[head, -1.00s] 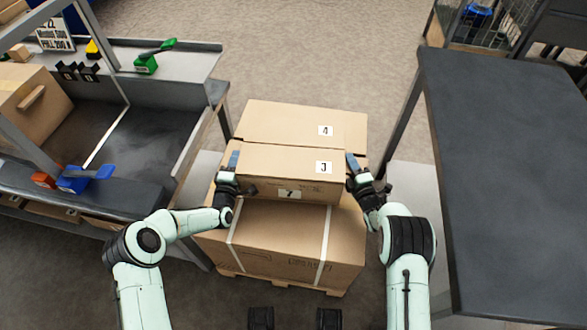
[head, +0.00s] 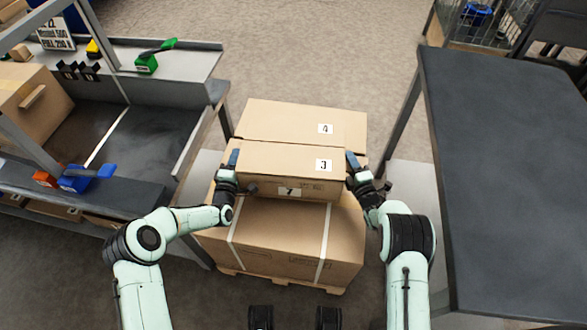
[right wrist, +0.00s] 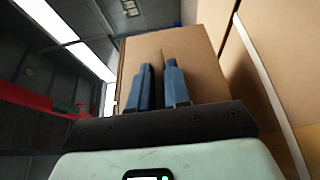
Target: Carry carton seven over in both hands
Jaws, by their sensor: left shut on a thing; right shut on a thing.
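Carton seven (head: 270,186) is a long brown box with a white label that looks like 7 on its front face and one like 3 on its top. It rests on or just above a large strapped carton (head: 290,235); I cannot tell if there is a gap. My left gripper (head: 233,159) is at its left end and my right gripper (head: 353,161) at its right end, both shut on it. In the right wrist view the two blue fingers (right wrist: 160,85) of my right gripper stand against a brown carton face (right wrist: 190,50).
A similar carton marked 4 (head: 280,122) lies right behind. The strapped carton stands on a wooden pallet (head: 280,282). A grey bench with tools (head: 150,100) stands left, a dark table (head: 505,190) right. Floor (head: 300,60) beyond the stack is clear.

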